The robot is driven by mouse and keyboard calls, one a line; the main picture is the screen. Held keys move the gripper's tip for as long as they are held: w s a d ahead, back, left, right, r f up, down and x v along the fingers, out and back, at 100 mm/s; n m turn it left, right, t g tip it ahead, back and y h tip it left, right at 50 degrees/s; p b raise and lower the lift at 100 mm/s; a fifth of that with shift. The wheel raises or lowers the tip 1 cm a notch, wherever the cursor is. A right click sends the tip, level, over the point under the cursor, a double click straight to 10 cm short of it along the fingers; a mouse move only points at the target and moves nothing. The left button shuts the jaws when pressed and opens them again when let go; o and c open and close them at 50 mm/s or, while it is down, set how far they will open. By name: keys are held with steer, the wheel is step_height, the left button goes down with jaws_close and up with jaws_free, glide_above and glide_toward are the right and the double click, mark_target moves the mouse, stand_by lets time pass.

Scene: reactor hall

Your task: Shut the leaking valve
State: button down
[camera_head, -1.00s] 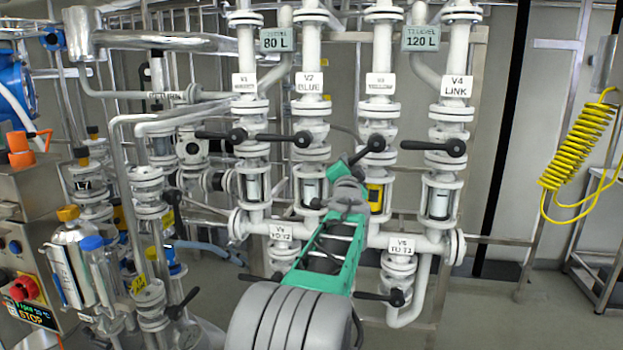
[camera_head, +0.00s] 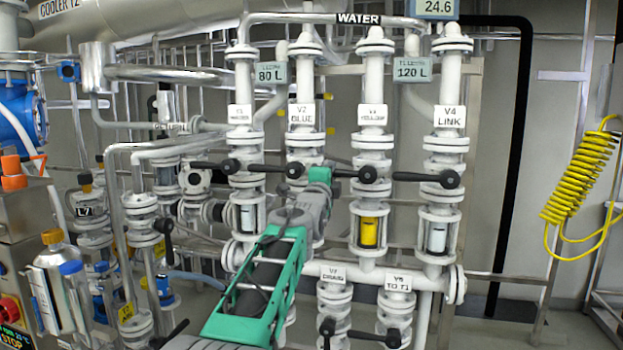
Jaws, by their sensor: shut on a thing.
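A row of white valves stands on vertical pipes, tagged V1 (camera_head: 240,114), V2 (camera_head: 301,117), V3 (camera_head: 373,115) and V4 (camera_head: 449,116). The V3 valve has a black lever (camera_head: 346,173) reaching level to the left from its round hub (camera_head: 367,174). My green and grey gripper (camera_head: 327,174) is shut on the left end of this lever. The fingertips are small and partly hidden. A sight glass below V3 shows yellow (camera_head: 368,232). The V1, V2 and V4 (camera_head: 425,177) levers also point left, level. I cannot make out any leak.
Lower valves tagged DRAIN (camera_head: 332,274) and TO T1 (camera_head: 397,282) stand below the pipe header, right of my arm. A yellow coiled hose (camera_head: 578,180) hangs at the right. Crowded pipes, bottles and a steel control box (camera_head: 20,225) fill the left.

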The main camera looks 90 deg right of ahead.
steer(key=shift+a+r, duration=0.1)
steer(key=shift+r, duration=0.35)
steer(key=c, duration=1.7)
jaws_free()
steer(key=o, duration=0.4)
steer(key=shift+s+f, duration=0.1)
steer(key=shift+f, duration=0.15)
steer(key=b+v, duration=0.3)
steer(key=v, duration=0.4)
steer(key=shift+a+f, duration=0.15)
steer(key=shift+a, duration=0.2)
